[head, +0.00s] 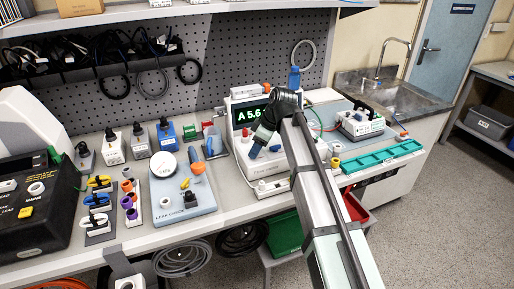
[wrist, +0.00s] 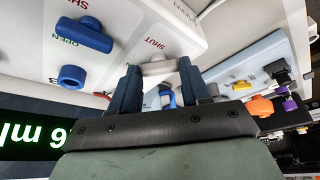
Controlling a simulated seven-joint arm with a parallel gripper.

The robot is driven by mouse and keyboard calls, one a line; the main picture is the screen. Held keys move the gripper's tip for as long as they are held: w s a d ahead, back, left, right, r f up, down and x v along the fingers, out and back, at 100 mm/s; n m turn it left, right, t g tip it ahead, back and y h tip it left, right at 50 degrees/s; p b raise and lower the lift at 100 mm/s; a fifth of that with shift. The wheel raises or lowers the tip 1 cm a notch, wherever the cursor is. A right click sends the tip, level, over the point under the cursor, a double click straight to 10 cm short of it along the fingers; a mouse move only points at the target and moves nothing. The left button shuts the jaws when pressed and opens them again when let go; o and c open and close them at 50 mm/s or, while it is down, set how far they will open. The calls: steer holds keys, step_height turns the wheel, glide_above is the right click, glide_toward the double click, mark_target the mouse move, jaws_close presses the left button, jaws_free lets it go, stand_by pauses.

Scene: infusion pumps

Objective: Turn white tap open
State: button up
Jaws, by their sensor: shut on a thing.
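The white tap (wrist: 158,68) is on the white panel of the pump, beside a red SHUT label in the wrist view. My gripper (wrist: 158,75) is shut on it, with one dark blue finger on each side. The fingers cover part of the tap. In the head view my gripper (head: 257,146) is at the front of the pump (head: 240,125), which has a green-lit display, and the tap is hidden there.
A blue tap (wrist: 82,35) beside a green OPEN label and a blue knob (wrist: 72,77) are close by on the pump. A grey-blue leak-check board (head: 180,205) stands left of the pump. A green tray (head: 385,156) lies to the right.

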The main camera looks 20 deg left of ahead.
stand_by(0.4)
steer(key=o, duration=1.1)
steer(key=shift+c, duration=0.2)
steer(key=shift+r, duration=0.1)
steer(key=v, duration=1.3)
steer(key=shift+r, duration=0.3)
steer(key=shift+w+d, duration=0.1)
